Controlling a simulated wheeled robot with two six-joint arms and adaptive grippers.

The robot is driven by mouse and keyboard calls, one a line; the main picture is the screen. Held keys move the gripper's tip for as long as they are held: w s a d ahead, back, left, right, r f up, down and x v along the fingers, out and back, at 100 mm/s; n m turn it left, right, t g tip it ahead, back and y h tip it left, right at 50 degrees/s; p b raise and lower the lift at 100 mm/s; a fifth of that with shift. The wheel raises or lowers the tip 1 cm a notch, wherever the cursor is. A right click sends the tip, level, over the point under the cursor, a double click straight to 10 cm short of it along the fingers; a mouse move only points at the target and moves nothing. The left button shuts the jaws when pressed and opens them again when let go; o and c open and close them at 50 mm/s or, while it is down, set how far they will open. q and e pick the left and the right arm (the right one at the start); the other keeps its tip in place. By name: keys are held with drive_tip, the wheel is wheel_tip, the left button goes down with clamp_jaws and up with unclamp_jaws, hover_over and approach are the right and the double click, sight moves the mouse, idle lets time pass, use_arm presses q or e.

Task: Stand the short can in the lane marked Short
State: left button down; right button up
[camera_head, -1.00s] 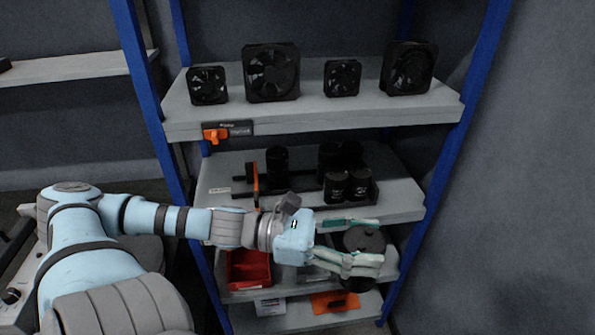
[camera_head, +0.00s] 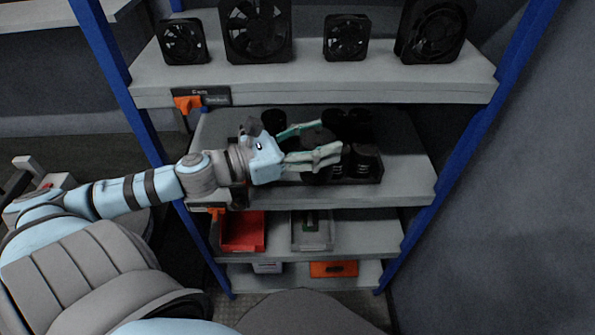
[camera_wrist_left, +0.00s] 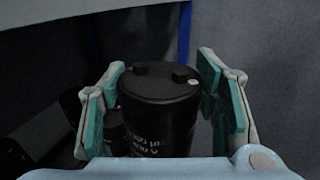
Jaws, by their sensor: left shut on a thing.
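My left gripper (camera_head: 326,140) is shut on a black can (camera_head: 311,138), just above the middle shelf (camera_head: 405,188). In the left wrist view the can (camera_wrist_left: 160,115) shows pale print and two terminals on top, between the green finger pads. A dark lane rack (camera_head: 372,181) stands on the shelf, partly hidden by the gripper. Black cans (camera_head: 365,162) stand at its right, more (camera_head: 358,118) behind them, and one (camera_head: 273,121) at the back left. I cannot read any lane mark. My right gripper is not in view.
The upper shelf (camera_head: 330,90) with several black fans (camera_head: 257,30) lies above my gripper. Blue posts (camera_head: 462,130) flank the rack. Below are a red bin (camera_head: 243,232), a grey tray (camera_head: 312,246) and an orange bin (camera_head: 333,269). The middle shelf's right side is clear.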

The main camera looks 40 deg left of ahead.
use_arm(q)
drive_tip(key=w+a+f+n+y+p, duration=0.2)
drive_tip(key=w+a+n+y, duration=0.1)
drive_tip(key=a+n+y, duration=0.55)
drive_tip(key=w+a+f+n+y+p, duration=0.1)
drive_tip(key=w+a+f+n+y, duration=0.3)
drive_tip(key=y, duration=0.8)
drive_tip(key=shift+n+g, duration=0.4)
drive_tip(key=shift+n, duration=0.25)
drive_tip(key=f+b, duration=0.1)
drive_tip(key=f, duration=0.2)
drive_tip(key=f+b, duration=0.4)
drive_tip(key=f, duration=0.1)
drive_tip(key=shift+s+a+f, duration=0.1)
drive_tip(key=shift+a+f, duration=0.2)
drive_tip(key=shift+a, duration=0.05)
drive_tip(key=shift+r, duration=0.1)
drive_tip(key=c, duration=0.7)
unclamp_jaws()
drive_tip(key=shift+f, duration=0.2)
drive_tip(key=shift+o, duration=0.6)
drive_tip(key=shift+r, duration=0.1)
